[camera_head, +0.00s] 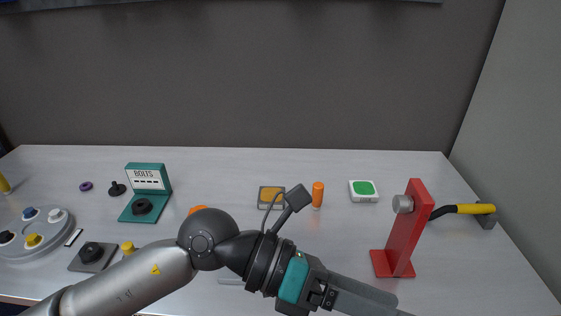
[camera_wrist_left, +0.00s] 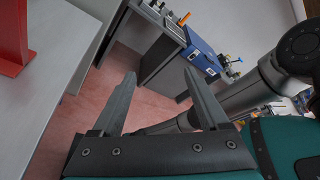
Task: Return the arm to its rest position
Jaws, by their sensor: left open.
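My left arm comes in from the lower left of the head view and reaches across the front of the table. Its left gripper (camera_head: 394,304) points to the lower right, near the front edge, with the fingertips close to the frame's bottom. In the left wrist view the left gripper (camera_wrist_left: 158,73) has its two fingers wide apart, with nothing between them. Floor and a distant bench show past the fingers. The right gripper is in neither view.
A red stand (camera_head: 405,236) rises just beyond the gripper. An orange cylinder (camera_head: 318,194), a green-topped box (camera_head: 363,191) and a teal bolts holder (camera_head: 147,192) stand farther back. A grey round tray (camera_head: 36,242) is at left.

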